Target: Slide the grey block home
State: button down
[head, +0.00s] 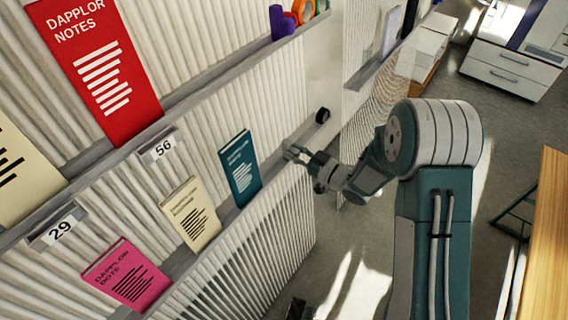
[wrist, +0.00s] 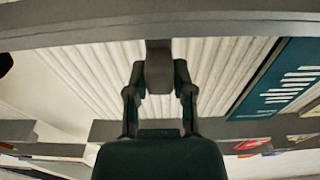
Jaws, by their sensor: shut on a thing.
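The grey block (wrist: 159,68) sits between the fingertips in the wrist view, its far end against a grey ledge (wrist: 60,28). My gripper (wrist: 159,84) is shut on it. In the head view my gripper (head: 300,155) reaches from the right to the end of the lower shelf ledge, to the right of a teal booklet (head: 240,168). The block is too small there to make out clearly. The teal booklet also shows at the right of the wrist view (wrist: 285,80), apart from the fingers.
A cream booklet (head: 190,214) and a pink booklet (head: 126,275) stand further left along the ledge. A red book (head: 98,62) stands on the shelf above. Number tags 56 (head: 162,148) and 29 (head: 58,228) are on the shelf edge. A black round thing (head: 322,115) is near my gripper.

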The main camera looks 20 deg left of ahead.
jog(key=shift+w+d, duration=0.15)
jog(key=shift+w, duration=0.5)
jog(key=shift+c, duration=2.4)
grip_release()
jog(key=v, duration=1.1)
jog(key=shift+d, duration=0.35)
jog(key=shift+s, duration=0.15)
